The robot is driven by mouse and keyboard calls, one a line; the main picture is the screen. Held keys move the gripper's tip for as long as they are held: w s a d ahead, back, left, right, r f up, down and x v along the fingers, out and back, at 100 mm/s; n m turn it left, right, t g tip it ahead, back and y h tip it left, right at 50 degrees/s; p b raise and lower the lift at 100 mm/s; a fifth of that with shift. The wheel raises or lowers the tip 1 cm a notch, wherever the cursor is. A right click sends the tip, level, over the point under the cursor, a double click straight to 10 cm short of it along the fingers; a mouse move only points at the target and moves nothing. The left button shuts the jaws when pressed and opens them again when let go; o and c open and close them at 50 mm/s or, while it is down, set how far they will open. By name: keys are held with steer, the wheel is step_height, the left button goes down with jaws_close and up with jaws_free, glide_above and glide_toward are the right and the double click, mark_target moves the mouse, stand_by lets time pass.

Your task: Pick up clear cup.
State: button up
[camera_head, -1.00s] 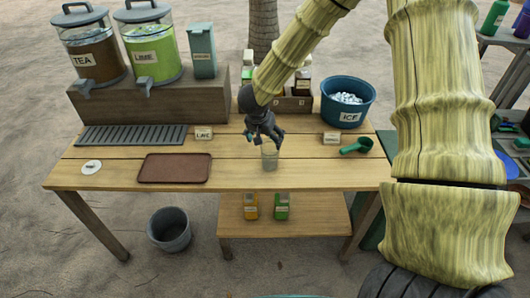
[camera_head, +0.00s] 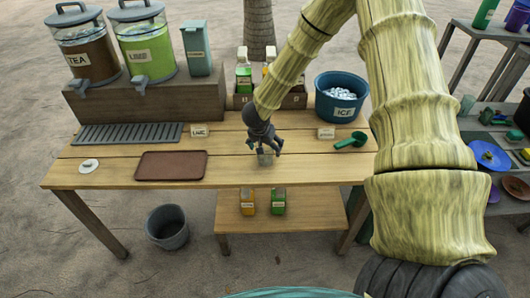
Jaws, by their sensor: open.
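The clear cup (camera_head: 265,160) stands on the wooden table (camera_head: 115,172), near its front edge and right of the brown tray. My gripper (camera_head: 265,148) is directly above the cup, pointing down, with its dark fingers open around the upper part of the cup. The fingers hide the cup's rim, and I cannot tell whether they touch it.
A brown tray (camera_head: 172,166) lies to the left. Behind are the tea dispenser (camera_head: 84,52), the lime dispenser (camera_head: 147,50) and a drip grate (camera_head: 130,133). A blue ice bucket (camera_head: 341,98) and a green scoop (camera_head: 351,140) are to the right. Table room beside the cup is clear.

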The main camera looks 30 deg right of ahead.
steer(key=shift+d+f, duration=0.2)
steer(key=shift+f, duration=0.3)
steer(key=c, duration=0.8)
